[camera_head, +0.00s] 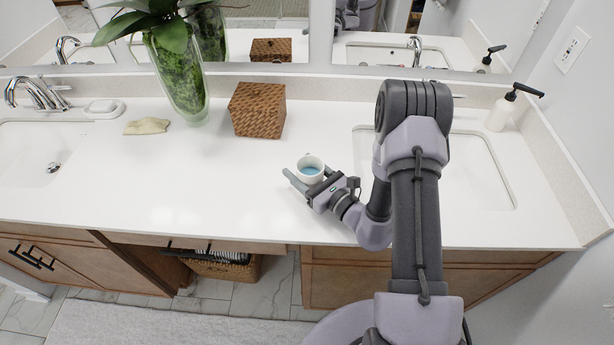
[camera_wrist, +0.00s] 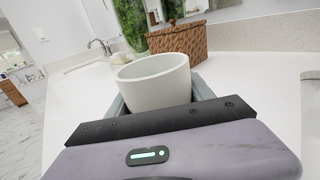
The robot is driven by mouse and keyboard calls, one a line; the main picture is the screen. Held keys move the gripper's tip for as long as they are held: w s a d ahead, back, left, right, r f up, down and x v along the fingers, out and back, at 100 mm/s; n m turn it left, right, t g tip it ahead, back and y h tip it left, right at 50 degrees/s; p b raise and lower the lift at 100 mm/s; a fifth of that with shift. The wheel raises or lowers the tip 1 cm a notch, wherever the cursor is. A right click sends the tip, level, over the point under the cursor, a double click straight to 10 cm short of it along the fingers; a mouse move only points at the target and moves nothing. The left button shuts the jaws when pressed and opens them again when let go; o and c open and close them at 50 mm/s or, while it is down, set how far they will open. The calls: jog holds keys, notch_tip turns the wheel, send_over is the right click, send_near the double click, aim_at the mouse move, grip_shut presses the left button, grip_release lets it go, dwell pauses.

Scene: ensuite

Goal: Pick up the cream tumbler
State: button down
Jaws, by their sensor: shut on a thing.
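My gripper (camera_head: 303,174) comes from the right and is shut on the tumbler, one finger along each side. In the wrist view my gripper (camera_wrist: 160,98) hides the tumbler's base, so I cannot tell whether it touches the counter.
A brown woven box (camera_head: 257,110) stands behind the tumbler. A glass vase with a plant (camera_head: 178,75) is left of it. A folded cloth (camera_head: 147,126) and soap dish (camera_head: 103,107) lie farther left. A soap dispenser (camera_head: 502,110) stands at the right. Counter left of the tumbler is clear.

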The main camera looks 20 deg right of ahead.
aim_at(302, 160)
jog(key=shift+r+p, duration=0.85)
jog(key=shift+r, duration=0.9)
jog(key=a+r+p+v, duration=0.1)
jog(key=v, duration=1.4)
jog(key=shift+s+r, duration=0.3)
jog(key=shift+s, duration=0.45)
